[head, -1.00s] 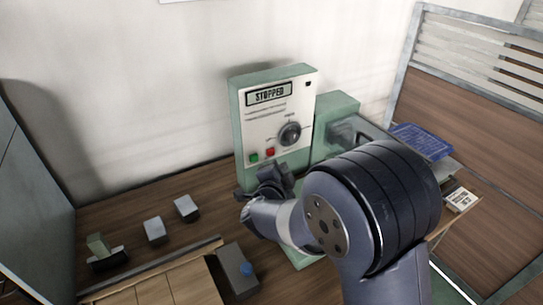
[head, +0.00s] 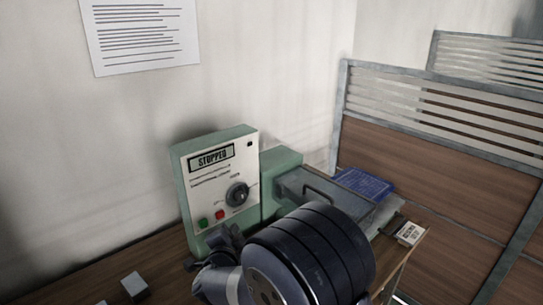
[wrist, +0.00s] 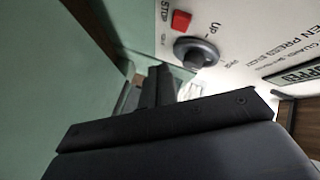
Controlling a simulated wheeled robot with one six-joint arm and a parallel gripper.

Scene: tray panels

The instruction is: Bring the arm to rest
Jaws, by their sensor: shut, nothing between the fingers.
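My gripper (head: 226,240) is at the lower front of the green and white control panel (head: 247,170), below its buttons. My arm hides part of the gripper in the head view. In the wrist view the dark fingers (wrist: 156,84) are together with nothing between them. The panel's display (head: 211,158) reads STOPPED. A green button (head: 203,223), a red button (head: 220,214) and a round dark knob (head: 237,194) are on its face. The red button (wrist: 181,21) and the knob (wrist: 196,52) also show close by in the wrist view, apart from the fingers.
A green housing with a grey handled cover (head: 325,200) adjoins the panel on the right. A blue sheet (head: 364,182) and a small white labelled item (head: 409,233) lie beyond it. A grey block (head: 135,286) is at lower left. A slatted partition (head: 400,150) stands at right.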

